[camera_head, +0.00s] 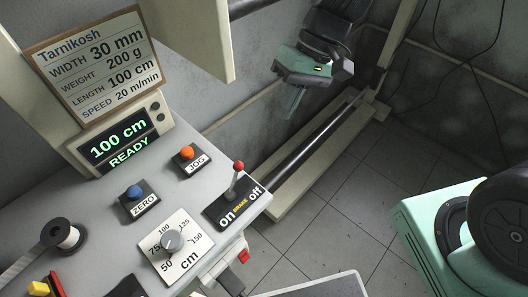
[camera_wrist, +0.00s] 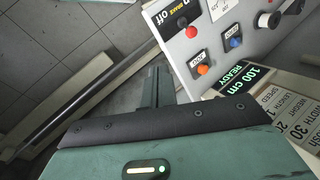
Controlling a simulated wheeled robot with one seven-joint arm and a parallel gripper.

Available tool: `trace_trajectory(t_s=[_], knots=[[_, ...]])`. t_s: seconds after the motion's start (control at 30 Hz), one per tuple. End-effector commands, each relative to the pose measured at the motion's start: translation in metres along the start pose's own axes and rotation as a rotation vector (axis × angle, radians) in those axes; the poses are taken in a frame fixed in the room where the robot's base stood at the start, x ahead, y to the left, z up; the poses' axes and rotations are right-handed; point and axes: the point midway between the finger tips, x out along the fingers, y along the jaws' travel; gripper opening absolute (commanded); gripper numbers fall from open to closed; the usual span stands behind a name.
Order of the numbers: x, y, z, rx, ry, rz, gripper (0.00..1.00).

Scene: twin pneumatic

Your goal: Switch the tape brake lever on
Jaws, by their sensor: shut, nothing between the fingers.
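The brake lever (camera_head: 236,179) has a red ball knob on a thin metal stem. It rises from a black plate (camera_head: 212,213) at the console's right corner, marked "on", "BRAKE" and "off". The stem tilts slightly right in the head view, towards the "off" side; the exact setting is hard to tell. The red knob (camera_wrist: 182,22) also shows at the top of the wrist view. My gripper (camera_head: 290,113) is shut and empty, beyond and to the right of the console, apart from the lever. Its fingers (camera_wrist: 155,76) also show in the wrist view.
The console also carries an orange JOG button (camera_head: 186,153), a blue ZERO button (camera_head: 134,192), a cm dial (camera_head: 172,241) and a display (camera_head: 118,141) reading "100 cm READY". A rail (camera_head: 318,137) runs below my gripper. A green machine (camera_head: 418,222) stands at right.

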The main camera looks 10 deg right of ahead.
Motion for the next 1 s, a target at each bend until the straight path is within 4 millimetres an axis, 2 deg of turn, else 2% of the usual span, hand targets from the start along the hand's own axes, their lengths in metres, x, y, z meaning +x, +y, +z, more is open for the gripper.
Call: trace_trajectory(t_s=[0.37,0.57,0.9,1.0], knots=[[0.005,-0.001,0.001,0.0,-0.002,0.0,0.0],[0.034,-0.001,0.002,0.002,-0.007,-0.001,0.0],[0.103,0.0,0.002,0.002,-0.006,0.001,0.0],[0.102,-0.02,0.003,-0.005,-0.003,0.001,0.0]])
